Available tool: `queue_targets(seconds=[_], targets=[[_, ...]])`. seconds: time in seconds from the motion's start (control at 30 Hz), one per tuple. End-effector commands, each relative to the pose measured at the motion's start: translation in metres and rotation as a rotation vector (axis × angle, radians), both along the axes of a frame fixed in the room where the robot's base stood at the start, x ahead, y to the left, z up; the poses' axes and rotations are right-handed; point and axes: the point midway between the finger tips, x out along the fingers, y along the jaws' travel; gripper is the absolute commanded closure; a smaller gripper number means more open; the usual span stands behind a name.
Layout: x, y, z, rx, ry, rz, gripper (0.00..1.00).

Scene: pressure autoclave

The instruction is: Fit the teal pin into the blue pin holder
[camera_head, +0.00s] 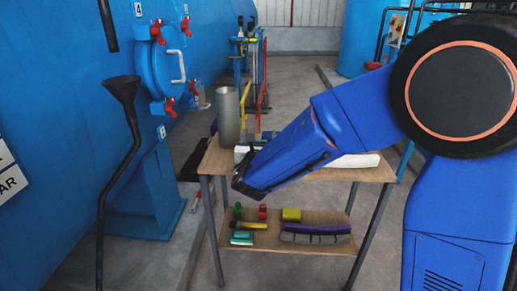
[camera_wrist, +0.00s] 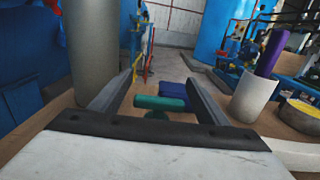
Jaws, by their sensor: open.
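The teal pin (camera_wrist: 160,102) lies on its side across the picture in the wrist view, on the upper tabletop, with a darker green part below it. A blue block (camera_wrist: 174,90), which looks like the blue pin holder, is just behind it and partly hidden by it. I cannot tell whether they touch. My gripper (camera_wrist: 160,78) is open and empty; its two grey fingers appear on either side of the pin in the picture. In the head view my blue arm hides most of this area.
A tall grey cylinder (camera_head: 228,115) stands close to the left finger. A white cup (camera_wrist: 252,97) with a purple stick (camera_wrist: 268,54) and a yellow-filled container (camera_wrist: 302,116) stand at right. Several coloured items lie on the lower shelf (camera_head: 265,247). A blue autoclave (camera_head: 60,120) borders the left.

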Motion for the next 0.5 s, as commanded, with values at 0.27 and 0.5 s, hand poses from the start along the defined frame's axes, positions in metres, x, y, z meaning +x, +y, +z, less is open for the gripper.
queue_targets(seconds=[0.27, 0.5], targets=[[0.0027, 0.0001, 0.0001, 0.0, 0.0, 0.001, 0.38], [0.0026, 0.0001, 0.0003, 0.0, 0.0, 0.001, 0.78]])
